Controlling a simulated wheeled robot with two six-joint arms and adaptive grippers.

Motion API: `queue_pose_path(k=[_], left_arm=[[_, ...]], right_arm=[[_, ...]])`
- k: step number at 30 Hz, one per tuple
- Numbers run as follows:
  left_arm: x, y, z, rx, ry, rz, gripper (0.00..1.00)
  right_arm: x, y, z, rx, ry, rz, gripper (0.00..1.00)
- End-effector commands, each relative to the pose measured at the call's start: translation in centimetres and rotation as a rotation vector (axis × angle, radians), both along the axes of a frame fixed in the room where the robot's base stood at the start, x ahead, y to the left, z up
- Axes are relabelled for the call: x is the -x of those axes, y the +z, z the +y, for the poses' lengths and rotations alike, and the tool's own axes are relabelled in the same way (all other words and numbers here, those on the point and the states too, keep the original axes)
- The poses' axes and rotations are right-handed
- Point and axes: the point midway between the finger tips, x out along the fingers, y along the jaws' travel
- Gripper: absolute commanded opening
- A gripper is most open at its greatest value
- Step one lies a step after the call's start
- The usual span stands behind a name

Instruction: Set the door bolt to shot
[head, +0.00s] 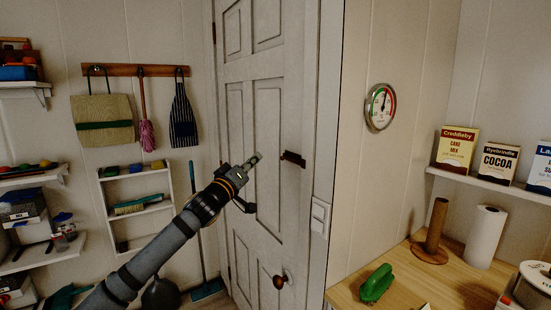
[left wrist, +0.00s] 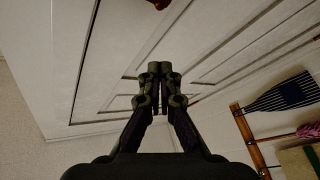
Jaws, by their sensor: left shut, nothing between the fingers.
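The door bolt (head: 293,159) is a small dark brown fitting on the white panelled door (head: 262,120), near the door's right edge beside the frame. It is too small and dark to tell whether it is shot or drawn. My left gripper (head: 257,158) is in front of the door, a little left of the bolt and apart from it. Its fingers are together and empty. In the left wrist view the fingertips (left wrist: 160,68) are closed in front of the door panels (left wrist: 120,45); I cannot make out the bolt there. My right gripper is not in view.
A round door knob (head: 280,281) is below the bolt. A hook rack (head: 135,70) hangs at left.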

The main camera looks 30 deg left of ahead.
Motion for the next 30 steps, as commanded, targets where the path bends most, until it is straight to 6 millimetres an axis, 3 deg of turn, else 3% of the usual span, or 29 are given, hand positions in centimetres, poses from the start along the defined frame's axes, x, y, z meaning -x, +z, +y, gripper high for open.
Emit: queue_pose_path(k=[4,8,15,23,30], left_arm=[[-0.1,0.1,0.1,0.002,0.0,0.001,0.0],[-1.1,0.9,0.2,0.008,0.001,0.002,0.0],[-4.9,2.2,0.2,0.013,-0.001,0.0,0.0],[-9.5,2.9,0.4,0.012,-0.001,0.0,0.0],[-9.5,0.3,-1.4,0.002,-0.001,0.004,0.0]], right_arm=[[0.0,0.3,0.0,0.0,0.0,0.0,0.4],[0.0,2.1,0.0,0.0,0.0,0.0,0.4],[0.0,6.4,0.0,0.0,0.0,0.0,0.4],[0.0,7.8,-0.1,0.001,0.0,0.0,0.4],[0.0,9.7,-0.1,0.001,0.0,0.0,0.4]])
